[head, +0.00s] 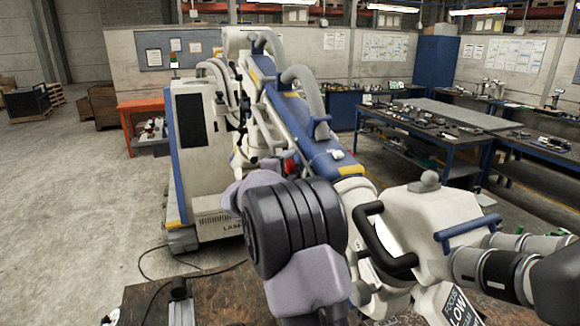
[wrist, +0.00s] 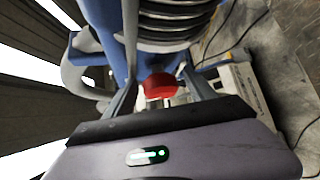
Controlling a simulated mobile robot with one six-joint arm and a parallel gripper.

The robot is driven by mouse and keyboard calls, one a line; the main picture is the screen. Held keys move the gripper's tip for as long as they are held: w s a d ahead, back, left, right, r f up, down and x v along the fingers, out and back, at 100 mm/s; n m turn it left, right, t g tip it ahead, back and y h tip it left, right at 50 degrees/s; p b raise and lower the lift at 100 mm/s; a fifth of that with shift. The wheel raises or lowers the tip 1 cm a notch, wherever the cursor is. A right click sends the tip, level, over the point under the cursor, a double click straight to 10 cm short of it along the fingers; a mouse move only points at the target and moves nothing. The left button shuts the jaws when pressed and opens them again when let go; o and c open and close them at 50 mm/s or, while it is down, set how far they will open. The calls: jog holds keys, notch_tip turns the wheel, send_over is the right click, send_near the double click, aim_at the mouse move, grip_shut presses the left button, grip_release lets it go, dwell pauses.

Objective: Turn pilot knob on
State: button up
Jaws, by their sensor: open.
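A red, rounded knob (wrist: 161,86), which I take for the pilot knob, shows in the middle of the wrist view. My gripper (wrist: 160,70) is open, one finger to each side of the knob with gaps between. I cannot tell how deep the knob sits between the fingers, and no label or on mark on it is readable. In the head view a small red part (head: 290,168) shows beside the blue and white microscope arm (head: 323,158), partly hidden by my own arm. My gripper's tips are not clearly visible there.
A tall white and blue cabinet (head: 192,125) stands behind, left of centre. A brown worktop (head: 225,295) lies below, with cables on the floor.

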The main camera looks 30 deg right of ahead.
jog(key=c, duration=1.4)
jog(key=shift+r+n+p, duration=0.3)
jog(key=shift+p, duration=0.75)
jog(key=shift+f+y, duration=0.3)
jog(key=shift+y, duration=0.1)
jog(key=o, duration=1.4)
jog(key=v, duration=1.7)
jog(key=shift+w+a+b, duration=0.15)
jog(key=shift+a+b, duration=0.15)
jog(key=shift+b, duration=0.1)
jog(key=shift+r, duration=0.15)
